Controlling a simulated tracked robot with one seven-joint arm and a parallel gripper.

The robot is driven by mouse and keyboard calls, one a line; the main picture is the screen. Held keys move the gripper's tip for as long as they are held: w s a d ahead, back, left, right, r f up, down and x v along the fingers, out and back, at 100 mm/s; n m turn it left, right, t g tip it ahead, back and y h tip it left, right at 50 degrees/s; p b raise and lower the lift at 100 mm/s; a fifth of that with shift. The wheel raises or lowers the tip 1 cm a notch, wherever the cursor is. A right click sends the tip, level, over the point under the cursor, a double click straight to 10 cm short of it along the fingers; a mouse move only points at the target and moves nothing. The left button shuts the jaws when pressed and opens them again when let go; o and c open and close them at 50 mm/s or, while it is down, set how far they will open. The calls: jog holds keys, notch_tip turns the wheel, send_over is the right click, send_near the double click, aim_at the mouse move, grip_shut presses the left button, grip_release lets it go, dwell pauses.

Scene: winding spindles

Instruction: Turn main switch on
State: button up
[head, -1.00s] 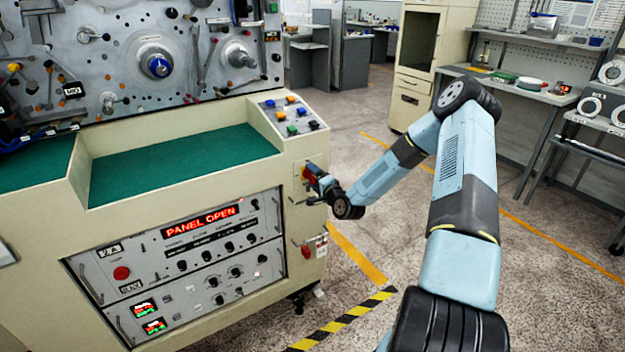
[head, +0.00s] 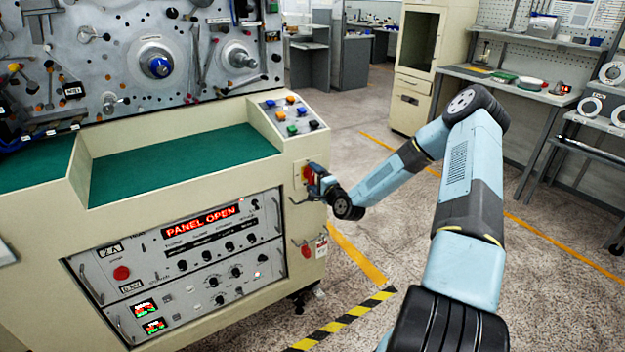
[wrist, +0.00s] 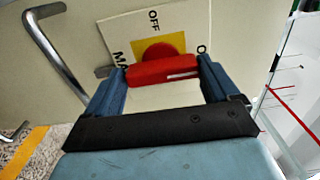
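My gripper (wrist: 164,72) straddles the handle, one blue finger at each end, with no clear gap on either side. It appears shut on the handle. In the head view my gripper (head: 316,181) partly hides the switch.
A metal bar handle (wrist: 57,58) stands out left of my gripper in the wrist view. A red-handled fitting (head: 306,250) with a tag sits lower on the end face. A sloped button panel (head: 291,116) is above. Open floor (head: 400,270) lies to the right.

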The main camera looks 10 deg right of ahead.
jog(key=shift+o, duration=1.2)
jog(key=shift+d+f, duration=0.1)
jog(key=v, duration=1.3)
jog(key=shift+s, duration=0.35)
